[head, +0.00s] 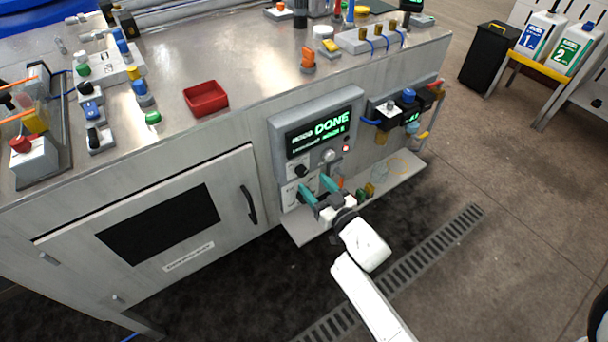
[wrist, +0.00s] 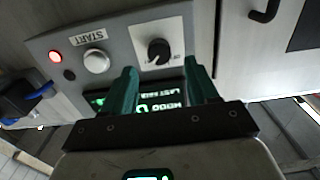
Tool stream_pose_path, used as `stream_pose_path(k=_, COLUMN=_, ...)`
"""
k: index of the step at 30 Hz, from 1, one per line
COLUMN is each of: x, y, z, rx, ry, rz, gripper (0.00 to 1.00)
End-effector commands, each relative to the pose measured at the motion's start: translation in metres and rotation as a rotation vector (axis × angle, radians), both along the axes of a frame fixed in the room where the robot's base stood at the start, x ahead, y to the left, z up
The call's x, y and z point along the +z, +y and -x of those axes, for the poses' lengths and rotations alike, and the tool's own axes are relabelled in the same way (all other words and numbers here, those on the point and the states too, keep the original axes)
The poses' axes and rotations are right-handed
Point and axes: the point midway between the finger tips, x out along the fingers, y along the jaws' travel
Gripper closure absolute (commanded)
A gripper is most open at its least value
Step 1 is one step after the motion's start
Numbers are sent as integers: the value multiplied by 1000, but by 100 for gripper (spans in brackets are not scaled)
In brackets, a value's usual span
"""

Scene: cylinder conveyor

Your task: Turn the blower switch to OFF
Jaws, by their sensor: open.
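A black rotary switch (wrist: 158,50) on a pale plate shows in the wrist view, between and beyond my fingertips. It also shows in the head view (head: 300,171), below the display at the panel's left. Its lettering is too small to read, so I cannot tell its setting or whether it is the blower switch. My gripper (head: 312,182) is open and empty in front of the lower panel; its teal fingers also show in the wrist view (wrist: 160,68). I cannot tell whether either finger touches the panel. The area just below this switch is partly hidden by the fingers.
The green display (head: 318,131) reads DONE. A START button (wrist: 96,60) and a lit red lamp (wrist: 55,57) sit beside the switch. A cabinet door handle (head: 249,204) is at the left. A low shelf (head: 398,172) with small fittings extends at the right.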

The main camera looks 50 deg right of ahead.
Motion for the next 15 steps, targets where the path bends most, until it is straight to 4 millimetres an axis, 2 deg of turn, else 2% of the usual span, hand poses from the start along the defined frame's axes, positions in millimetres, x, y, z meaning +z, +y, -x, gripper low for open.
stream_pose_path(k=1, x=0, y=-3, z=-11, rx=0, ry=-3, rz=1, gripper=42)
stream_pose_path(k=6, x=-1, y=-10, z=-35, rx=-1, ry=-1, rz=0, gripper=42)
stream_pose_path(k=15, x=-1, y=-14, z=-51, rx=0, ry=1, rz=0, gripper=42)
